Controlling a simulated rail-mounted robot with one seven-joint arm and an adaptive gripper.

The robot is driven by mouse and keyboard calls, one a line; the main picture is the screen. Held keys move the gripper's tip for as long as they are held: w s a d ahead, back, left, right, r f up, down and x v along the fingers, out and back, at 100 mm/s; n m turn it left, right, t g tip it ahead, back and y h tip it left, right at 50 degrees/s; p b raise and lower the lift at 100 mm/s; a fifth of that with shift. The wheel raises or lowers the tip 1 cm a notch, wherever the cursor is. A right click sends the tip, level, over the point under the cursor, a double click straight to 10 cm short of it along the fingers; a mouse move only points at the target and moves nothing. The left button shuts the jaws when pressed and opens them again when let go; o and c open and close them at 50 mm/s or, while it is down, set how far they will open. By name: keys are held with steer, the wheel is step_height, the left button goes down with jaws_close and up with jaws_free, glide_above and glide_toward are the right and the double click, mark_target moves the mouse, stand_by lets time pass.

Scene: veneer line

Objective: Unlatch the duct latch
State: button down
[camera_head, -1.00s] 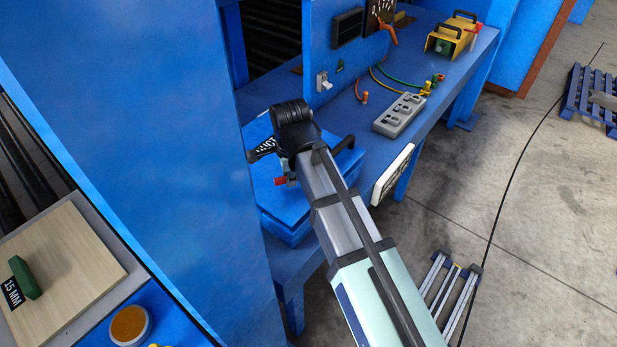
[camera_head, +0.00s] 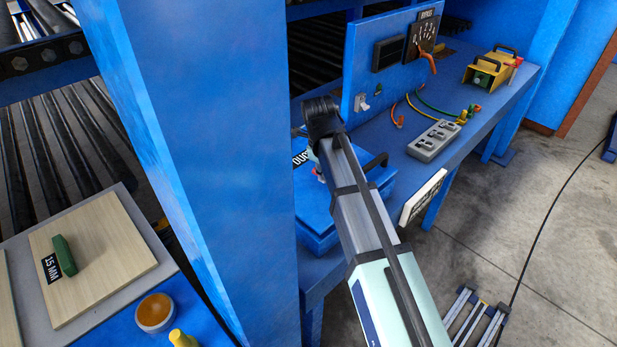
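A blue duct box (camera_head: 375,182) with a black handle on its lid sits on the blue bench, partly behind my arm. A black label with white letters starting "DUC" (camera_head: 301,157) shows at its left, cut off by my arm. A small red part (camera_head: 318,172) shows just below the label, beside my arm. I cannot tell whether it is the latch, or how the latch stands. The black joint near the end of my arm is above the box's left side. My gripper's fingers are hidden behind the arm and the blue post.
A blue post (camera_head: 215,150) stands close left of my arm. On the bench are a grey switch block (camera_head: 434,141), coloured hoses (camera_head: 437,108) and a yellow unit (camera_head: 487,75). A dial panel (camera_head: 424,37) stands behind. A wooden board (camera_head: 92,250) lies at left.

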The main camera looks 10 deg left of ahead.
mark_target(321, 192)
steer(key=shift+w+d+m, duration=0.1)
steer(key=shift+m, duration=0.2)
steer(key=c, duration=1)
jaws_free()
steer(key=r, duration=0.4)
steer(key=s+r, duration=0.1)
steer(key=r, duration=0.2)
steer(key=s+a+r, duration=0.1)
steer(key=r, duration=0.3)
steer(key=shift+r, duration=0.35)
steer(key=shift+d, duration=0.1)
